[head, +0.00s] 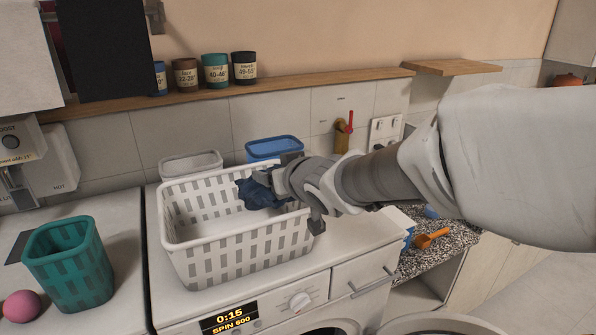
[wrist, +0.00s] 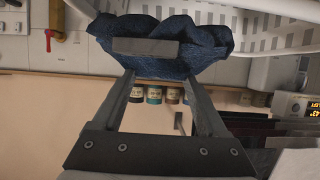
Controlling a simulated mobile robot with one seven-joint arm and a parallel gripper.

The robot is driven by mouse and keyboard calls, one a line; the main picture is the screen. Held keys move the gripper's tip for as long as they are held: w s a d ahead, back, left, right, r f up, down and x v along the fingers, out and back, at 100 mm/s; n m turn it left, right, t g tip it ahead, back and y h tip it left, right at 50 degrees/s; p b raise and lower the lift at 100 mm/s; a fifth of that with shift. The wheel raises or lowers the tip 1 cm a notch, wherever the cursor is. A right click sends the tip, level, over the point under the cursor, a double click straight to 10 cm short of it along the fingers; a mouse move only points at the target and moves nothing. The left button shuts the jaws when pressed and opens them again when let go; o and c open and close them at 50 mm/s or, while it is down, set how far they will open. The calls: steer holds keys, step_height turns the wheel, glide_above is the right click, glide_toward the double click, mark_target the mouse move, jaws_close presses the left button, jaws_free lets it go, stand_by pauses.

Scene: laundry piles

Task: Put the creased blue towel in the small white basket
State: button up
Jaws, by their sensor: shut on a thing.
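The creased blue towel (head: 258,194) is dark blue and crumpled. My gripper (head: 262,180) is shut on it and holds it over the right back part of the white basket (head: 235,245). In the wrist view the towel (wrist: 200,45) bunches at my gripper's fingertips (wrist: 150,75), with the basket's slatted wall (wrist: 285,40) beside it. The basket is rectangular and stands on the washing machine; its visible inside is otherwise empty. I cannot tell whether the towel touches the basket wall.
A teal basket (head: 70,270) and a pink ball (head: 22,306) are at the left. A grey tub (head: 190,163) and a blue tub (head: 275,148) stand behind the white basket. Several labelled jars (head: 216,70) line the shelf. An orange scoop (head: 432,238) lies on the right counter.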

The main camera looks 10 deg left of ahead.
mark_target(251, 184)
steer(key=a, duration=0.1)
steer(key=s+a+f, duration=0.1)
steer(key=a+f, duration=0.1)
steer(key=a, duration=0.1)
steer(key=shift+s+f+p, duration=0.2)
steer(key=shift+s+p, duration=0.05)
steer(key=shift+p, duration=0.1)
steer(key=shift+a+f+p, duration=0.1)
steer(key=shift+f+p, duration=0.25)
steer(key=shift+f, duration=1.65)
steer(key=shift+f+b, duration=0.7)
steer(key=shift+b, duration=0.25)
steer(key=o, duration=1.4)
